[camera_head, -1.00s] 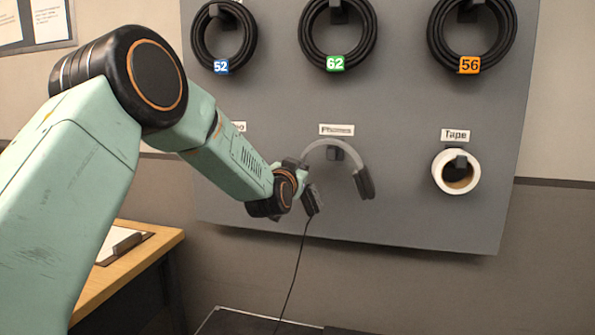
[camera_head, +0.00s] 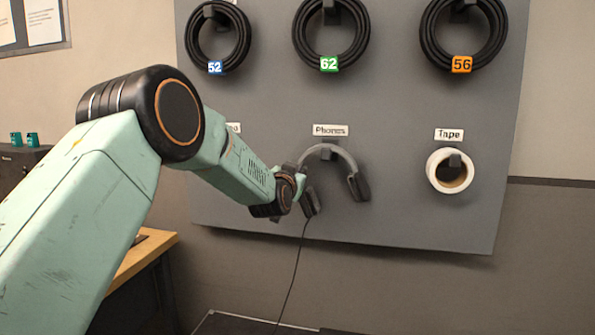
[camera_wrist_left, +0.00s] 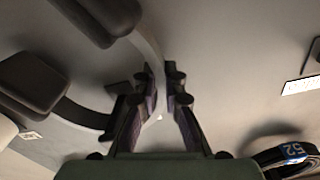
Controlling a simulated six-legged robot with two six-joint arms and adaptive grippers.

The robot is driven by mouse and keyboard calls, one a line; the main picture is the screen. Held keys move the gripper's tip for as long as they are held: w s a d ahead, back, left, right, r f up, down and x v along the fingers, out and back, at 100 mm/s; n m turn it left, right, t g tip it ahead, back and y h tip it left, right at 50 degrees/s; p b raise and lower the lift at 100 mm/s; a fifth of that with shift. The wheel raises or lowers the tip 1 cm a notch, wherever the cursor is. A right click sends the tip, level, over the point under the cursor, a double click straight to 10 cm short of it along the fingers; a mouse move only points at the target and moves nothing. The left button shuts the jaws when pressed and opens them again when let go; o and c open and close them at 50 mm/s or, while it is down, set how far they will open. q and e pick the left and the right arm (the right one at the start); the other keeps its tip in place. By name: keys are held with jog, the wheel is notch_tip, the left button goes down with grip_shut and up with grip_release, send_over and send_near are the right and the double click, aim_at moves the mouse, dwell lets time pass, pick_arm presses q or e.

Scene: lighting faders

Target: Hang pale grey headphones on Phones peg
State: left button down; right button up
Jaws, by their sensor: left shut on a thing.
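The pale grey headphones (camera_head: 349,157) hang in front of the board at the peg under the "Phones" label (camera_head: 331,130), arch up, with dark ear cups on both sides. The top of the headband crosses just over the dark Phones peg (camera_head: 326,155); whether it rests on it I cannot tell. My left gripper (camera_head: 299,172) is at the left side of the headband. In the left wrist view the left gripper (camera_wrist_left: 163,85) is shut on the headband (camera_wrist_left: 150,48), with the dark ear cups (camera_wrist_left: 32,82) beyond. My right gripper is not in view.
A white tape roll (camera_head: 453,170) hangs on the Tape peg to the right. Several black cable coils (camera_head: 331,57) hang above on the grey board (camera_head: 395,210). A black cord (camera_head: 293,270) trails down from the headphones. A wooden table (camera_head: 148,252) stands at lower left.

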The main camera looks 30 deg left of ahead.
pick_arm(q)
jog(key=shift+f, duration=0.1)
dwell(0.3)
jog(key=c, duration=1.4)
grip_release()
jog(key=shift+f, duration=0.1)
jog(key=v, duration=1.2)
